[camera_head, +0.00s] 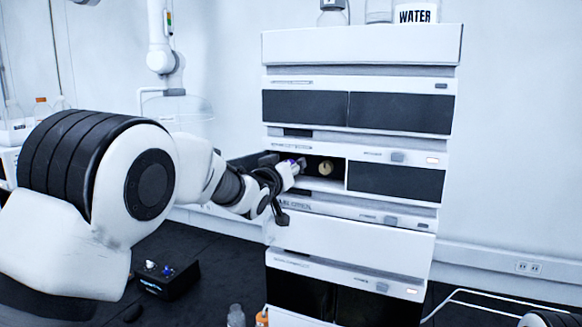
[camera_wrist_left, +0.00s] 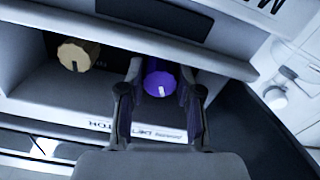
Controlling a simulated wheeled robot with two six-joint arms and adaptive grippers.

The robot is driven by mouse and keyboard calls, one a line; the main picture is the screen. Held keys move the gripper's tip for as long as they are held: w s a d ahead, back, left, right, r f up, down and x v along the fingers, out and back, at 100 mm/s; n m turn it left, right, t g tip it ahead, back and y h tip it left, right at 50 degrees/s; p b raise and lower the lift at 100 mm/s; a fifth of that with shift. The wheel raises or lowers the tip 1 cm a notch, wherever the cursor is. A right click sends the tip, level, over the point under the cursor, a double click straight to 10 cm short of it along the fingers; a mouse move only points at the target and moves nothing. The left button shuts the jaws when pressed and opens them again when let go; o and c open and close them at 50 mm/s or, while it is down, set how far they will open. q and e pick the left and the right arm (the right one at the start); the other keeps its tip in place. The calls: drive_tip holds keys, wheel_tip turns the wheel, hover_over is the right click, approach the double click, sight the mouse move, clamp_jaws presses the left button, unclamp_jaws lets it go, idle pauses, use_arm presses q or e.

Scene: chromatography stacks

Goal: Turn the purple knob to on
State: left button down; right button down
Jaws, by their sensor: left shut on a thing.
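The purple knob (camera_wrist_left: 158,83) sits inside an open compartment of the instrument stack (camera_head: 350,226). In the wrist view a white mark on its face points toward the bottom of the picture. My left gripper (camera_wrist_left: 161,98) has a finger on each side of the knob and is shut on it. In the head view the gripper (camera_head: 287,174) reaches into the compartment's left part and mostly hides the knob. A tan knob (camera_head: 325,169) is to the right of it there; the tan knob also shows at the upper left of the wrist view (camera_wrist_left: 78,55).
Closed dark panels (camera_head: 396,181) are right of the compartment. A white container marked WATER (camera_head: 416,14) stands on the stack. A small black box (camera_head: 165,279) with small knobs lies on the dark bench, left of the stack. Small bottles (camera_head: 236,316) stand at the front.

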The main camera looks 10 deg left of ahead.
use_arm(q)
drive_tip(key=shift+f+m+b, duration=0.15)
drive_tip(key=shift+m+b, duration=0.65)
drive_tip(key=shift+b, duration=0.15)
drive_tip(key=m+b, duration=0.6)
drive_tip(key=m, duration=0.1)
drive_tip(key=shift+m, duration=0.3)
drive_tip(key=shift+r+m+b, duration=0.3)
drive_tip(key=shift+m+b, duration=0.55)
drive_tip(key=shift+m, duration=0.35)
drive_tip(key=shift+r, duration=0.1)
drive_tip(key=c, duration=1)
unclamp_jaws()
drive_tip(key=shift+w, duration=0.1)
drive_tip(key=shift+o, duration=1.1)
drive_tip(key=shift+w+a, duration=0.1)
drive_tip(key=shift+w, duration=0.05)
drive_tip(key=shift+w+f, duration=0.15)
drive_tip(key=shift+f, duration=0.15)
